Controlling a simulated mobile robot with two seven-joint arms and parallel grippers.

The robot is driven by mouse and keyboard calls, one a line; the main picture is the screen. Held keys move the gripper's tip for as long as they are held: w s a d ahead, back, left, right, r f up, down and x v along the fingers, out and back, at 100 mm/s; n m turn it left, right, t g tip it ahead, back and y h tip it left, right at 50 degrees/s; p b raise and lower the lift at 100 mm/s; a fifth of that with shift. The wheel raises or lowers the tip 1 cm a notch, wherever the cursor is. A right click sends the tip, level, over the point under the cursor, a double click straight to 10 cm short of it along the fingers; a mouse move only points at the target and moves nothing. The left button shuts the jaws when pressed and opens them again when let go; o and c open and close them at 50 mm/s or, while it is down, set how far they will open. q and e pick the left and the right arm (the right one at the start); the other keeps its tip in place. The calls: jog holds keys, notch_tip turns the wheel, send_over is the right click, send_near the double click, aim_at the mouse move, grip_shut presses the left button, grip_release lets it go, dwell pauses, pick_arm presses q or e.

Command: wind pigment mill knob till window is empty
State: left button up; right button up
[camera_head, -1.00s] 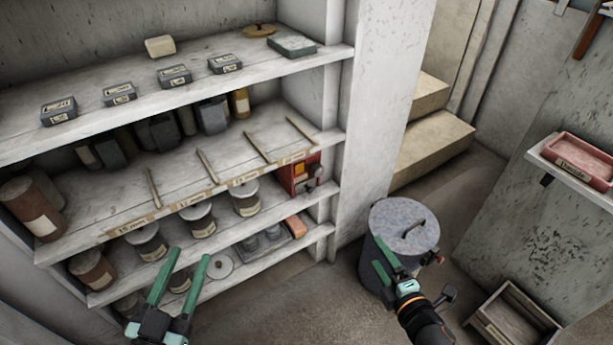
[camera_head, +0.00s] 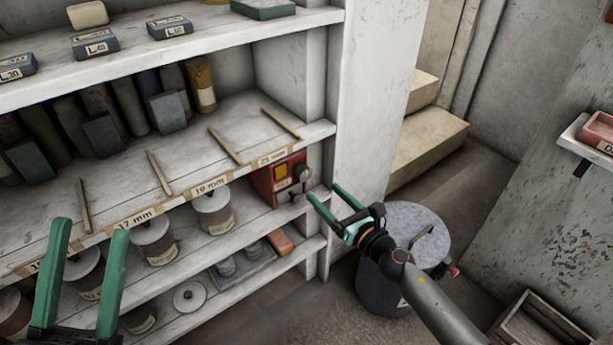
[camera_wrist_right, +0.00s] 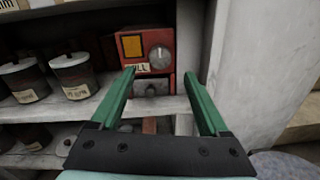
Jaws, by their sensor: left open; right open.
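The pigment mill (camera_head: 275,180) is a red box at the right end of a middle shelf. It has a yellow-orange window (camera_head: 282,173) and a round grey knob (camera_head: 302,173) on its front. In the right wrist view the mill (camera_wrist_right: 146,48) is ahead, with its window (camera_wrist_right: 132,46) lit orange-yellow and its knob (camera_wrist_right: 160,56) to the right of it. My right gripper (camera_head: 333,198) is open and empty, in front of the mill and to its right, apart from it. My left gripper (camera_head: 92,236) is open and empty at the lower left, in front of the shelves.
Lidded tins (camera_head: 213,210) stand left of the mill. A white shelf post (camera_head: 375,90) is close on the right. A lidded grey bin (camera_head: 405,240) stands below my right arm. An orange block (camera_head: 280,244) lies on the shelf below the mill.

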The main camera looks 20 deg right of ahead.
aim_at(306, 176)
jog(key=b+x, duration=0.1)
jog(key=x, duration=0.7)
jog(key=shift+w, duration=0.2)
grip_shut()
dwell(0.4)
